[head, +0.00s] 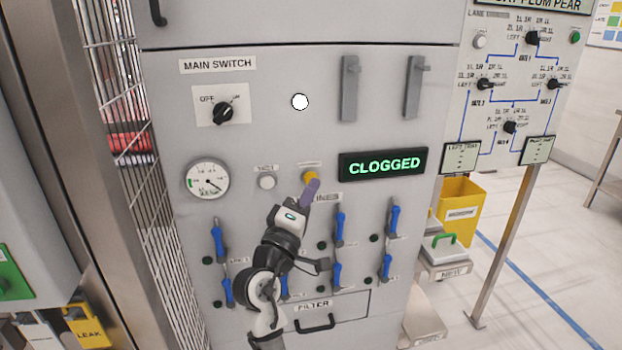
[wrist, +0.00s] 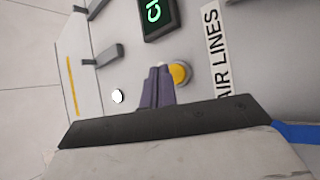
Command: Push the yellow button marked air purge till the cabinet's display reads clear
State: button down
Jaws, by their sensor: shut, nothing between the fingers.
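The yellow button (head: 309,176) sits on the grey cabinet front, left of the display. Its label above is too small to read. The display (head: 382,165) reads CLOGGED in green letters. My gripper (head: 314,185) is shut and empty, its purple fingertips at the lower right edge of the button in the head view. In the wrist view the fingers (wrist: 160,75) are together beside the yellow button (wrist: 180,73) and cover part of its edge. I cannot tell whether the tips touch it. The display (wrist: 157,17) is partly cut off in the wrist view.
A white button (head: 267,182) and a gauge (head: 208,179) are left of the yellow button. The main switch (head: 223,113) is above. Blue-handled valves (head: 339,223) stand below, around my arm. Two grey handles (head: 349,88) stick out above the display.

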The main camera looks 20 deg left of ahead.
jog(key=s+d, duration=0.1)
jog(key=s, duration=0.1)
jog(key=s+d, duration=0.2)
jog(key=shift+s, duration=0.1)
dwell(0.5)
jog(key=shift+a, duration=0.1)
dwell(0.5)
